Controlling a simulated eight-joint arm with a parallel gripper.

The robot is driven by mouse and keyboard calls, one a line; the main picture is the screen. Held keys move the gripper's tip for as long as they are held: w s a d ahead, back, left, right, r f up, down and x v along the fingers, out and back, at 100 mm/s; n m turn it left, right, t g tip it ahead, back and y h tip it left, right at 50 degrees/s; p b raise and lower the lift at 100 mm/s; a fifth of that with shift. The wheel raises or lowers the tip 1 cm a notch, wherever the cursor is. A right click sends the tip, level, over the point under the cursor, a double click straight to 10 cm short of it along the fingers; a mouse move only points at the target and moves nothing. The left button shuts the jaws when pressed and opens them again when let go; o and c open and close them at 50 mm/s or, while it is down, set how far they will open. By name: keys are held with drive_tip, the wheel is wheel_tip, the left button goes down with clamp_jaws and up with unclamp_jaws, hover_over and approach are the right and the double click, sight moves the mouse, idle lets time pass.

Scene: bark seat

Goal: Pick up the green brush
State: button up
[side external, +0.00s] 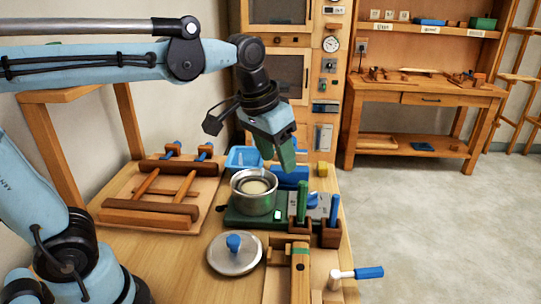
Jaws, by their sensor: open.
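A green upright handle (302,202), which looks like the green brush, stands in a small wooden holder (298,227) right of the pot. Its lower end is hidden in the holder. A similar blue handle (334,209) stands in another wooden holder just to its right. My gripper (277,162) points down above and behind the metal pot, up and left of the green handle and apart from it. It is open, with its fingers seen partly edge-on and a dark green face showing on the right one. I see nothing held between them.
A metal pot (253,204) with pale contents sits on a green base (239,222). A lid with a blue knob (235,262) lies in front. A wooden rack (150,213) is left, a blue tray (241,158) behind. A wooden fixture with a blue-handled crank (355,274) stands front right.

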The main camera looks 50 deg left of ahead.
sight(303, 183)
drive_tip(key=w+d, duration=0.1)
drive_tip(key=w+r+g, duration=0.1)
drive_tip(key=w+d+r+g, duration=0.1)
drive_tip(key=w, duration=0.1)
drive_tip(key=shift+d, duration=0.35)
drive_tip(key=shift+w+d+f, duration=0.1)
drive_tip(key=shift+w+f, duration=0.1)
drive_tip(key=shift+f, duration=1.75)
drive_tip(key=shift+w+a+f, duration=0.1)
drive_tip(key=shift+w+f, duration=0.05)
drive_tip(key=shift+f, duration=1.85)
drive_tip(key=shift+w+d+f, duration=0.1)
drive_tip(key=shift+w+f, duration=0.1)
drive_tip(key=shift+f, duration=1.75)
clamp_jaws()
